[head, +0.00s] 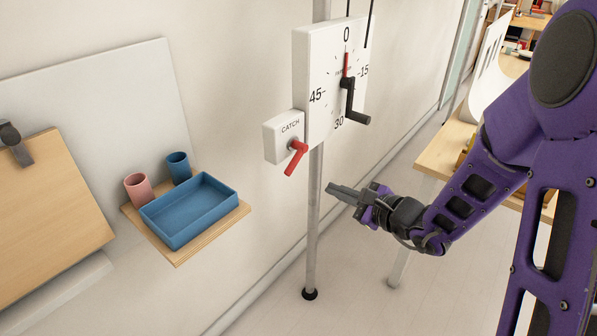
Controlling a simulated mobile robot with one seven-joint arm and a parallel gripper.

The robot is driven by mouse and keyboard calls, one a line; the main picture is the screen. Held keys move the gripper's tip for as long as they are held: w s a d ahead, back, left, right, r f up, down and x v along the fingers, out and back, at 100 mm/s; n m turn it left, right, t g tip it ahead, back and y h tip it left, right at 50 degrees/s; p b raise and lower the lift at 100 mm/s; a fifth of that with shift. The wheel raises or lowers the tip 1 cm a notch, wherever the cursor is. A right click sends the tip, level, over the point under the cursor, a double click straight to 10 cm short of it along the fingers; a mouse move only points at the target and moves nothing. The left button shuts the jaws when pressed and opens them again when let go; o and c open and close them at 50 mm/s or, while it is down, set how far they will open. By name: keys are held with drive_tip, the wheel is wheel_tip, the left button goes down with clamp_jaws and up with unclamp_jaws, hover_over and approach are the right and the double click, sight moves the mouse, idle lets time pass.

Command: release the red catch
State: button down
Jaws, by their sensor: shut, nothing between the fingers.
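The red catch (297,157) is a small lever on the front of a white box labelled CATCH (284,135). Its handle points down and slightly left. The box is fixed at the lower left of a white dial panel (318,106) on a metal post. The dial has a red pointer (346,65) near 0 and a black crank (352,102). My gripper (332,190) is shut and empty, pointing left. In the picture it is below and to the right of the red catch, apart from it.
A small wooden shelf (177,259) at the left holds a blue tray (159,235), a pink cup (138,188) and a blue cup (179,167). The metal post (313,230) runs down to the floor near my gripper. A wooden table (447,157) stands behind my arm.

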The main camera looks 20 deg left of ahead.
sight(292, 159)
drive_tip(key=w+a, duration=0.3)
drive_tip(key=a, duration=0.5)
drive_tip(key=shift+a+r+p, duration=0.3)
drive_tip(key=shift+a+p, duration=0.1)
drive_tip(key=shift+p, duration=0.05)
